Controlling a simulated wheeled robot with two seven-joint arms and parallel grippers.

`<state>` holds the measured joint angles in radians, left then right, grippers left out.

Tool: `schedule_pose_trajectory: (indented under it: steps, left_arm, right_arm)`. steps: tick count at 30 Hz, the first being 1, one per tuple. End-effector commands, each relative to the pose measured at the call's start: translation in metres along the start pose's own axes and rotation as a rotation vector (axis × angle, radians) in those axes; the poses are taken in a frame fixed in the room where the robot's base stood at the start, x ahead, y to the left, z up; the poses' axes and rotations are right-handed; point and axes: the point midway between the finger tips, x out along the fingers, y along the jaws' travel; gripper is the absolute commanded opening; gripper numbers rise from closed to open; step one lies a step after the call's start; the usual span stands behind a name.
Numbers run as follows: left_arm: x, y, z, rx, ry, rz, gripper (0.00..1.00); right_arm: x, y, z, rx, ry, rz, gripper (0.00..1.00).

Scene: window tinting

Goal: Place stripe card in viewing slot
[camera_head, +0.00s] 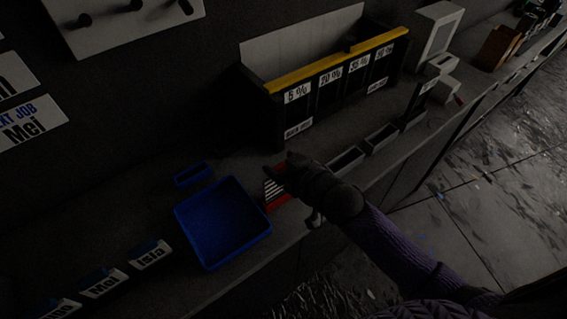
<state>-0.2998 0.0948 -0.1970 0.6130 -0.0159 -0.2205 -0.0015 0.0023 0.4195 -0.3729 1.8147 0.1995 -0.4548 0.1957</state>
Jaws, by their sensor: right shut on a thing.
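My right gripper (285,168) is at the middle of the bench, at the end of the purple-sleeved arm that comes in from the lower right. It is shut on the stripe card (271,189), a small piece with dark and white stripes just right of the blue tray. Red parts (283,202) show around the card; I cannot tell whether they belong to it or to a holder below it. The gripper hides much of the card. I cannot make out the viewing slot for certain in this dark view. My left gripper is not in view.
A blue tray (181,214) and a small blue box (193,175) are on the bench. Behind stands a black rack (273,115) with a yellow bar (335,62) and percentage labels. Small open bins (346,160) line the right. Name-labelled blocks (150,254) stand at lower left.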

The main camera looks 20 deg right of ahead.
Motion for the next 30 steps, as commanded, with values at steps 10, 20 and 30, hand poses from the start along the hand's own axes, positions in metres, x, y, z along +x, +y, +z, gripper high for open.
schedule_pose_trajectory:
  steps: [10, 20, 30]
  left_arm:
    - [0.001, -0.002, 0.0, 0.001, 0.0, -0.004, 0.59]
    - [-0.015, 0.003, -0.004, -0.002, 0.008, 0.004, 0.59]
    - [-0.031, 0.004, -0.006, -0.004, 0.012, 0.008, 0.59]
  right_arm:
    - [0.001, 0.0, 0.001, 0.0, -0.001, 0.0, 1.0]
    - [-0.041, 0.0, -0.003, -0.002, -0.004, 0.001, 1.0]
    - [-0.115, 0.0, -0.002, 0.0, -0.003, 0.001, 1.0]
